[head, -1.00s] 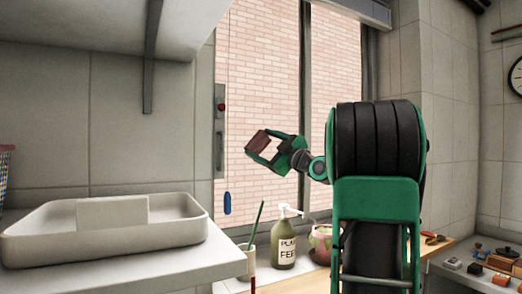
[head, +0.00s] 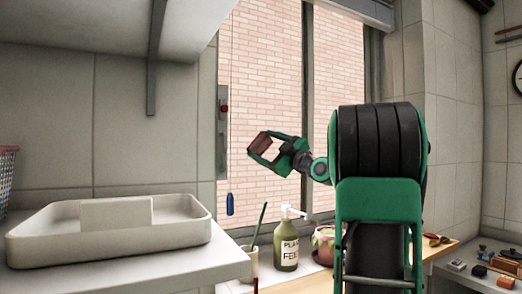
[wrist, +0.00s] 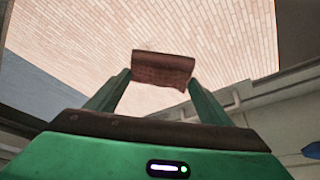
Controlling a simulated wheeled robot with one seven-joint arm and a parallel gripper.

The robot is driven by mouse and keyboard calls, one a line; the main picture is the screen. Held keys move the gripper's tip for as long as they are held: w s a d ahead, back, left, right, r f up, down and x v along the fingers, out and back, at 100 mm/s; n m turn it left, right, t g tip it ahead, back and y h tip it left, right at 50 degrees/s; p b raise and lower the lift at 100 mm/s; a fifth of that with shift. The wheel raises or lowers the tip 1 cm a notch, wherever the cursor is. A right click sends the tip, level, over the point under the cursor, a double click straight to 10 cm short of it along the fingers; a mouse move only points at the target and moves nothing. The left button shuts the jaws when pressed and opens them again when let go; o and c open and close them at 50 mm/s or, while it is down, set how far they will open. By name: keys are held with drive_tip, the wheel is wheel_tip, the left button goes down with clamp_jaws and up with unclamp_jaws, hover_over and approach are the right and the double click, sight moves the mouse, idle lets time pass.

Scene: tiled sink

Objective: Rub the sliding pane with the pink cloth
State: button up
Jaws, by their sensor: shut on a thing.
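My gripper (head: 266,150) is shut on a folded cloth that looks dark reddish-brown here (head: 259,142). The cloth also shows between the fingertips in the wrist view (wrist: 163,68), its lower edge uneven. The window's left pane (head: 265,70) lies behind the gripper, with a brick wall seen through it. The cloth is in front of the lower middle of this pane. I cannot tell whether it touches the glass. A dark upright frame (head: 307,70) parts this pane from the right one (head: 347,60).
A green pump bottle (head: 288,250), a cup with a green stick (head: 251,262) and a plant pot (head: 323,243) stand on the sill below. A cord with a blue pull (head: 230,204) hangs at the left. A white basin (head: 110,240) is at the left.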

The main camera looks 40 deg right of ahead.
drive_tip(key=shift+w+d, duration=0.15)
drive_tip(key=shift+w, duration=0.55)
drive_tip(key=d, duration=0.2)
drive_tip(key=s+d, duration=0.1)
drive_tip(key=d, duration=0.1)
idle(0.6)
drive_tip(key=shift+w+a, duration=0.3)
drive_tip(key=shift+a, duration=0.8)
drive_tip(key=shift+w+a, duration=0.25)
drive_tip(key=shift+a, duration=0.8)
drive_tip(key=shift+d, duration=0.1)
